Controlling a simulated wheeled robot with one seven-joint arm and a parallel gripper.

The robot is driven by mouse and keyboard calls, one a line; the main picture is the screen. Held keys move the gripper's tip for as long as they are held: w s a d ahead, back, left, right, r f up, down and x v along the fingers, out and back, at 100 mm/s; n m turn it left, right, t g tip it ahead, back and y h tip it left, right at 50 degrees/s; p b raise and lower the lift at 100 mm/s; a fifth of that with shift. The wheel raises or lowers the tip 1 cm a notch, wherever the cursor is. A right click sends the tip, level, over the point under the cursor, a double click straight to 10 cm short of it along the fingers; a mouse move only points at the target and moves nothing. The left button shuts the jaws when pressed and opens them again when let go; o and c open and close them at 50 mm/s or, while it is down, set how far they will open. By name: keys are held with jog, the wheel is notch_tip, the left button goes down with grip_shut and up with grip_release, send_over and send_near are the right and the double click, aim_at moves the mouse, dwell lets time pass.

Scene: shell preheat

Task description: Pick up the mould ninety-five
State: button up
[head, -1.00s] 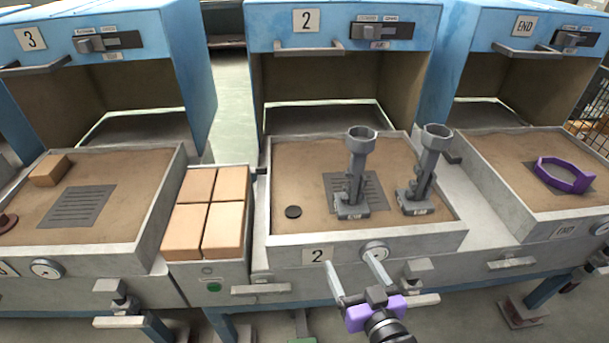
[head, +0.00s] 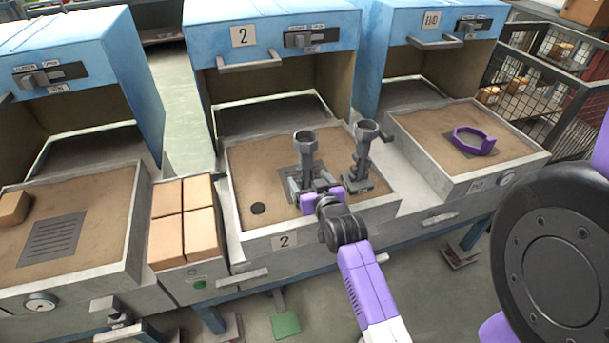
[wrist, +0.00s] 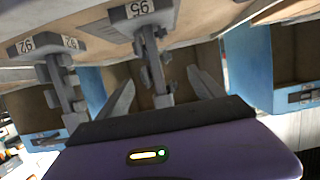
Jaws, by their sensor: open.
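The mould ninety-five (head: 307,152), a grey stem with a cup on top and a block foot, stands upright on the sand bed of station 2. In the upside-down wrist view its labelled foot (wrist: 140,14) is at the top and its stem runs down between my fingers. My gripper (head: 308,184) is open at the mould's near side, one finger on each side of the stem in the wrist view (wrist: 163,82). I cannot tell whether they touch. The gripper hides part of the mould's lower end in the head view.
A second, similar mould (head: 363,150) stands close on the right; its foot shows at the wrist view's left (wrist: 45,42). A black disc (head: 257,208) lies left on the sand. A blue hood (head: 270,35) rises behind. Tan bricks (head: 183,220) are left, a purple ring (head: 474,142) right.

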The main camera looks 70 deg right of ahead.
aim_at(303, 170)
jog(key=x, duration=0.7)
jog(key=shift+d+f, duration=0.2)
jog(key=shift+f, duration=0.2)
jog(key=shift+c, duration=0.3)
jog(key=shift+r, duration=0.1)
grip_shut()
